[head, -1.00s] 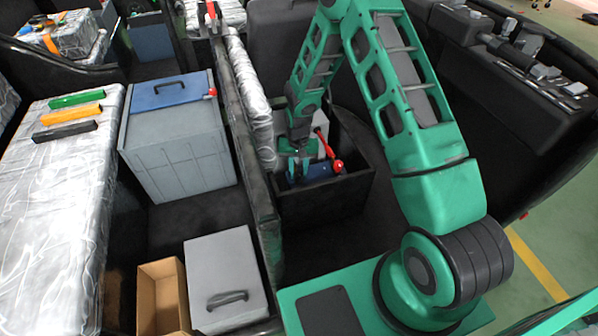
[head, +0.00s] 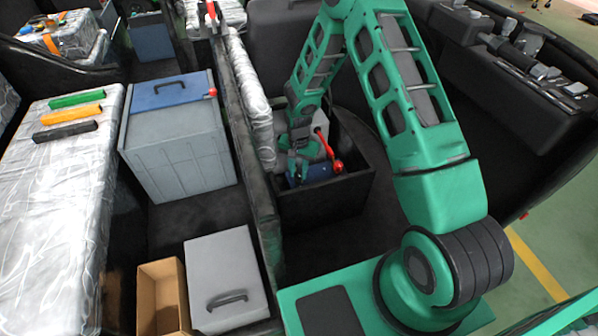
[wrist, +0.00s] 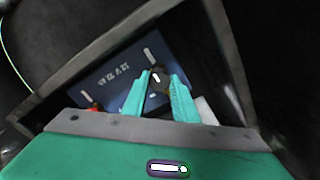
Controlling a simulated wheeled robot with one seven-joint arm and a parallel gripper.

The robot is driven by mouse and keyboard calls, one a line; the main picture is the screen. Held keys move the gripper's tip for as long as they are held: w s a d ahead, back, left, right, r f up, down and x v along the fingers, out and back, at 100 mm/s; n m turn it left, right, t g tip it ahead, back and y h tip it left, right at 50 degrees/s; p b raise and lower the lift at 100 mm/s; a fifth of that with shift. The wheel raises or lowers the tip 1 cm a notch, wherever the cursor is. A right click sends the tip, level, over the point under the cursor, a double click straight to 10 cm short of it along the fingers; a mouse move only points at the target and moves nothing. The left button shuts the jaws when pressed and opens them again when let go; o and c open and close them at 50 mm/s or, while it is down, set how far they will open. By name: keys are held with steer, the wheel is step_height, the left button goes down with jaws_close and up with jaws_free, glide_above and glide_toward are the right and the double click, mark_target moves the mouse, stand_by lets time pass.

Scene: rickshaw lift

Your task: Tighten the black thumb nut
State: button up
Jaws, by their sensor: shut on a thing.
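The black thumb nut (wrist: 157,75) shows as a small dark knob on a blue panel (wrist: 122,84) with white lettering and marks. In the wrist view my gripper (wrist: 160,78) has its two teal fingers closed around the nut, one on each side. The fingers partly hide it. In the head view my gripper (head: 296,172) points down into an open black box (head: 325,205). The blue panel shows inside that box (head: 318,171), but the nut is too small or hidden there.
A red lever with a ball end (head: 337,166) stands close to the right of my gripper. The black box walls surround it. A dark partition (head: 252,150) runs along the left. A grey cabinet with a blue lid (head: 178,140) and a grey lidded box (head: 225,275) stand beyond.

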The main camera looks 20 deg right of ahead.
mark_target(299, 173)
steer(key=shift+w+r, duration=0.15)
steer(key=shift+w, duration=0.1)
steer(key=o, duration=1.1)
steer(key=shift+c, duration=0.2)
steer(key=shift+s, duration=0.15)
step_height(299, 173, up, 11)
steer(key=shift+f, duration=0.2)
steer(key=shift+d, duration=0.1)
